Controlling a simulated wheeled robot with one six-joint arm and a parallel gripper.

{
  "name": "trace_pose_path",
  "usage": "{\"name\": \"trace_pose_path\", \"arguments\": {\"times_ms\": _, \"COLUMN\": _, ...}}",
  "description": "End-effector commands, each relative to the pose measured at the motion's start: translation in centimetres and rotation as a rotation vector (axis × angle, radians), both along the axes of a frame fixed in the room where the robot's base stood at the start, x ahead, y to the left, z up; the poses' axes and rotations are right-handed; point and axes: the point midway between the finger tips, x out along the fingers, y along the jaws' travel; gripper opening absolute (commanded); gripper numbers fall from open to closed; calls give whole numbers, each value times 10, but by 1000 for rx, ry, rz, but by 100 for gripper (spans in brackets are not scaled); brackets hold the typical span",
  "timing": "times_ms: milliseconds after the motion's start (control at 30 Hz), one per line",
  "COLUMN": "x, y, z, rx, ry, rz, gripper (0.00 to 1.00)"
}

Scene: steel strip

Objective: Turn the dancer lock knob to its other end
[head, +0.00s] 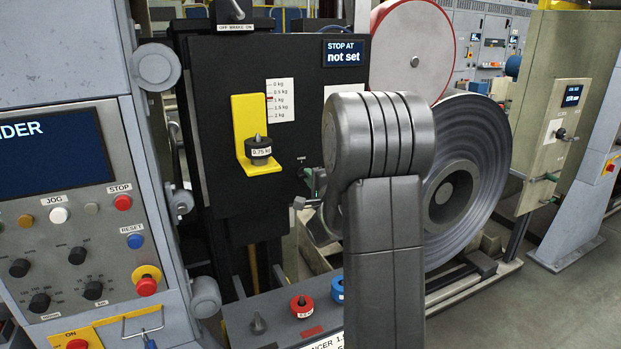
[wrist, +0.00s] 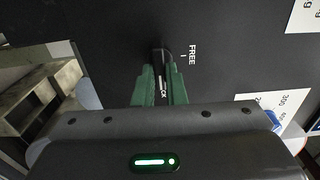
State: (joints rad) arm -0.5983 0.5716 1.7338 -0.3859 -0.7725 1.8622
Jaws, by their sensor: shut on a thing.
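The dancer lock knob (wrist: 160,58) is a small black knob on the dark panel. In the wrist view it sits between the green fingers of my gripper (wrist: 160,80), which are shut on it. A "FREE" label with a tick mark shows beside the knob, and a second label ending in "CK" is partly hidden between the fingers. In the head view my gripper (head: 316,188) is at the lower right of the black panel (head: 215,120), mostly behind my arm.
A yellow bracket (head: 240,110) with a 0.75 kg weight (head: 258,151) stands out left of my gripper. Red (head: 302,306) and blue (head: 338,289) weights sit on the ledge below. A large steel coil (head: 480,150) is behind my arm on the right.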

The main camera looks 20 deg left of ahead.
Motion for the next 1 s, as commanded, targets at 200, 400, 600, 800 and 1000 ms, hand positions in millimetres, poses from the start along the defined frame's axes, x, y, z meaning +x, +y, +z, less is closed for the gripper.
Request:
{"name": "trace_pose_path", "arguments": {"times_ms": 200, "x": 0, "y": 0, "z": 0, "rx": 6, "ry": 7, "rz": -1, "gripper": 0}}
{"name": "trace_pose_path", "arguments": {"times_ms": 400, "x": 0, "y": 0, "z": 0, "rx": 6, "ry": 7, "rz": -1, "gripper": 0}}
{"name": "trace_pose_path", "arguments": {"times_ms": 600, "x": 0, "y": 0, "z": 0, "rx": 5, "ry": 6, "rz": -1, "gripper": 33}}
{"name": "trace_pose_path", "arguments": {"times_ms": 800, "x": 0, "y": 0, "z": 0, "rx": 5, "ry": 5, "rz": 0, "gripper": 33}}
{"name": "trace_pose_path", "arguments": {"times_ms": 1000, "x": -10, "y": -13, "z": 0, "rx": 6, "ry": 4, "rz": -2, "gripper": 33}}
